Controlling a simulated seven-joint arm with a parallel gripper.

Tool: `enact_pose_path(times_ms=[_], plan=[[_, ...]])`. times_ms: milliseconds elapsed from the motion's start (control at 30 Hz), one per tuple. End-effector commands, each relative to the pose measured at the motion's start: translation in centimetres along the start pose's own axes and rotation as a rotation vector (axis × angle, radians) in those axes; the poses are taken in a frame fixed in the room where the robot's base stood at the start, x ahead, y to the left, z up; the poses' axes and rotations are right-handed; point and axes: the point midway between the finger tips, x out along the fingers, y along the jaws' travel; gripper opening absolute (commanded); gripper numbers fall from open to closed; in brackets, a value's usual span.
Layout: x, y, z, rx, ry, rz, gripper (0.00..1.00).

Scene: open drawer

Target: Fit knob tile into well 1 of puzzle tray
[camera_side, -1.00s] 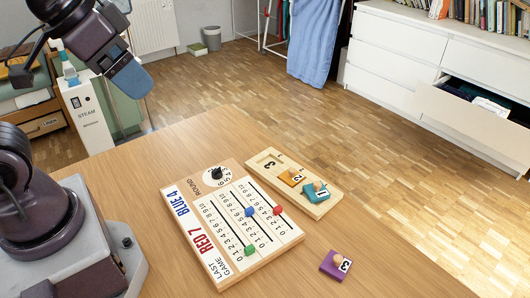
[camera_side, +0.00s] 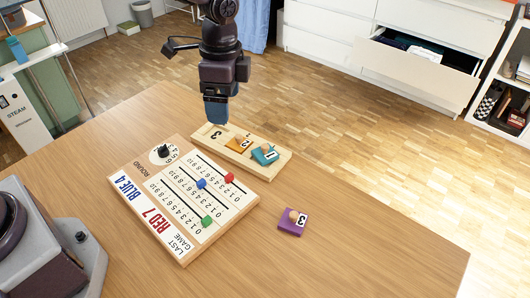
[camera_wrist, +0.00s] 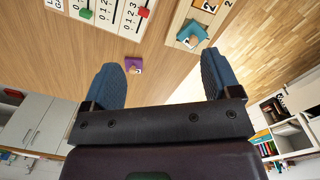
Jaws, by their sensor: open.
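The wooden puzzle tray (camera_side: 276,167) lies on the table with a bare well marked 3 at its left end. An orange knob tile marked 2 (camera_side: 238,144) sits in its middle. A teal knob tile marked 1 (camera_side: 264,154) is at its right end, looking slightly turned; I cannot tell if it is seated. A purple knob tile marked 3 (camera_side: 293,222) lies apart on the table. My gripper (camera_side: 216,118) is above the tray's left end. In the wrist view its fingers (camera_wrist: 163,82) are wide apart and empty, with the teal tile (camera_wrist: 192,34) and purple tile (camera_wrist: 133,64) beyond.
A wooden scoreboard (camera_side: 184,200) with red, blue and green sliders and a black dial lies left of the tray. Bare table surrounds the purple tile. A white dresser (camera_side: 330,38) with an open drawer (camera_side: 414,68) stands beyond the table.

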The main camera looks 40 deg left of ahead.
Motion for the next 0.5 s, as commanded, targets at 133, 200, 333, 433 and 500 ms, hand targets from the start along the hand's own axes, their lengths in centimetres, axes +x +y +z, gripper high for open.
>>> enact_pose_path(times_ms=[133, 200, 333, 433, 500], plan=[[4.2, -2.0, -3.5, 0.307, -0.008, 0.024, 0.83], [5.0, -3.0, -4.8, 0.450, 0.001, 0.016, 0.83], [3.8, -4.6, -6.3, 0.661, 0.023, -0.033, 0.83], [3.3, -5.0, -6.5, 0.779, 0.024, -0.048, 0.83], [3.3, -4.9, -6.4, 0.834, 0.021, -0.045, 0.83]])
